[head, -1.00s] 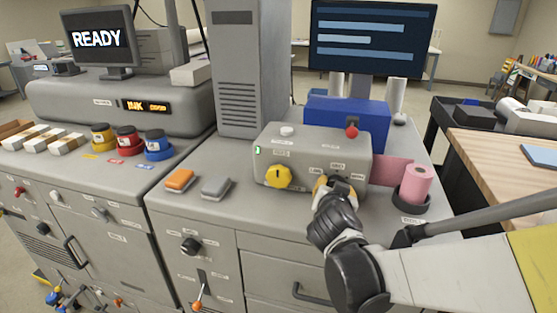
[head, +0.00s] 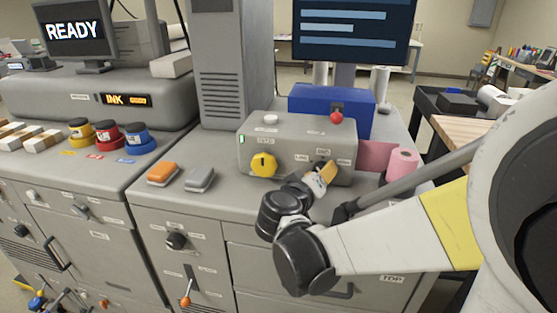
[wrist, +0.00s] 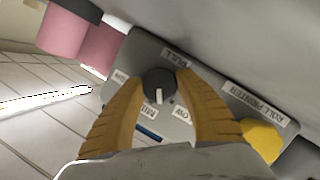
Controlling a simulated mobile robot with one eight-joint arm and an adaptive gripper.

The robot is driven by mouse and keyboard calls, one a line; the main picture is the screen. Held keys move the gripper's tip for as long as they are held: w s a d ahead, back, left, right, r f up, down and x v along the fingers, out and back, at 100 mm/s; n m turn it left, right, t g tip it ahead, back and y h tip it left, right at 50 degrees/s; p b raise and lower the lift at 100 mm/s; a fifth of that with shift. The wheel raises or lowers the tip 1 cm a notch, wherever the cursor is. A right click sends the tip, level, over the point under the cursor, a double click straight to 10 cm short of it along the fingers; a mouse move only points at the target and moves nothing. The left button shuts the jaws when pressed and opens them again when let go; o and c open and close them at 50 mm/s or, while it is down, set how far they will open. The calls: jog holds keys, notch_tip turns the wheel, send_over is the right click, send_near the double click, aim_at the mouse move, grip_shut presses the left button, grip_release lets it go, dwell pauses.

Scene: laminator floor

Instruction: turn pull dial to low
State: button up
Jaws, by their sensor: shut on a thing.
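The pull dial is a small dark round knob (wrist: 160,86) with a white pointer line, on the grey roll printer box (head: 255,135). My gripper (head: 324,170) is at the dial, right of the yellow dial (head: 263,165) in the head view. In the wrist view, the yellow fingers of my gripper (wrist: 160,79) are shut on the dial, one on each side. The white line points down in that view, between the LOW label (wrist: 182,115) and the label at lower left (wrist: 146,112). In the head view, my gripper mostly hides the dial.
A red button (head: 337,118) sits by the blue block (head: 305,103) behind the box. A pink roll (head: 403,164) stands to the right. Orange (head: 163,173) and grey (head: 199,179) pads lie to the left on the counter. My arm crosses the counter's front right.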

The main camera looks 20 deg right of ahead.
jog(key=n+h+b, duration=0.2)
jog(key=n, duration=0.2)
jog(key=shift+b, duration=0.3)
jog(key=shift+n, duration=0.4)
jog(key=o, duration=1.2)
jog(key=shift+d, duration=0.15)
jog(key=shift+a, duration=0.2)
jog(key=v, duration=1.2)
jog(key=shift+f, duration=0.1)
